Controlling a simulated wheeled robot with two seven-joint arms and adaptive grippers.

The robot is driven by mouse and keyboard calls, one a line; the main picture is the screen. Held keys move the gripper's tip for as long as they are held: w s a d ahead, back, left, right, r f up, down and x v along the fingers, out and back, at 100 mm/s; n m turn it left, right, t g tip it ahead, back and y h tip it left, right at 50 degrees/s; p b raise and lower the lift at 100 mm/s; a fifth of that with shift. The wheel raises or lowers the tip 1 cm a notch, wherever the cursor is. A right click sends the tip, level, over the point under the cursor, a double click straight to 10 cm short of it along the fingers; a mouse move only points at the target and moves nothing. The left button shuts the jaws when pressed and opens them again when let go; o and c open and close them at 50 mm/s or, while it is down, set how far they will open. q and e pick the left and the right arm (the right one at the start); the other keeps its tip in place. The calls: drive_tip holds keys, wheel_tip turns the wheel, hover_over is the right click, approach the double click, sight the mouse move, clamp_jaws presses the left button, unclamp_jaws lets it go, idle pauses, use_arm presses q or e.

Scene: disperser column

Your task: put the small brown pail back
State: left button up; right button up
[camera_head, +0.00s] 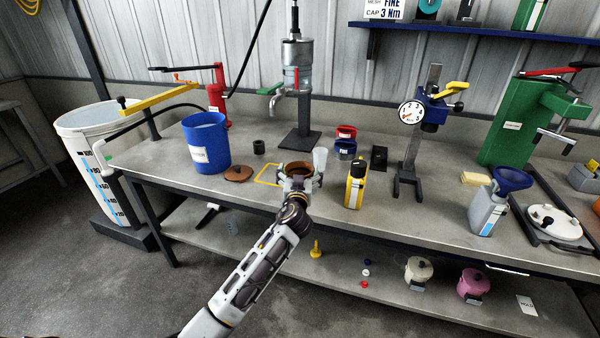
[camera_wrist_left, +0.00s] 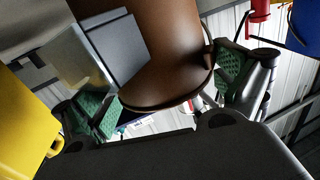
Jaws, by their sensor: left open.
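The small brown pail (camera_head: 300,168) stands on the bench below the steel tap column, its open top showing in the head view. My left gripper (camera_head: 299,184) is at its near side, and the arm hides the pail's lower part. In the left wrist view, the brown pail (camera_wrist_left: 172,45) fills the space between the green-padded fingers of my left gripper (camera_wrist_left: 168,95), which is open. I cannot tell whether the pads touch it. A yellow outline (camera_head: 262,181) is marked on the bench just left of the gripper. My right gripper is out of view.
A brown lid (camera_head: 239,174) lies left of the outline, near a blue bucket (camera_head: 206,142). A translucent cup (camera_head: 320,158) is close right of the pail, and a yellow bottle (camera_head: 355,186) stands further right. The tap column (camera_head: 300,120) rises behind.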

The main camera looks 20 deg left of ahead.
use_arm(q)
drive_tip(key=v, duration=1.2)
idle(0.4)
drive_tip(key=shift+r, duration=0.15)
idle(0.4)
drive_tip(key=s+a+f+m+g+h, duration=0.1)
drive_tip(key=s+f+g, duration=0.3)
drive_tip(key=f, duration=1)
drive_tip(key=s+a+f+m+g+h, duration=0.1)
drive_tip(key=s+f+g, duration=0.3)
drive_tip(key=f, duration=1.1)
drive_tip(key=s+f+m+g+h, duration=0.2)
drive_tip(key=s+f+g, duration=0.5)
drive_tip(key=s+f, duration=1.5)
drive_tip(key=shift+s+a+g+h, duration=0.2)
drive_tip(key=shift+s+g+h, duration=0.1)
drive_tip(key=shift+s, duration=0.65)
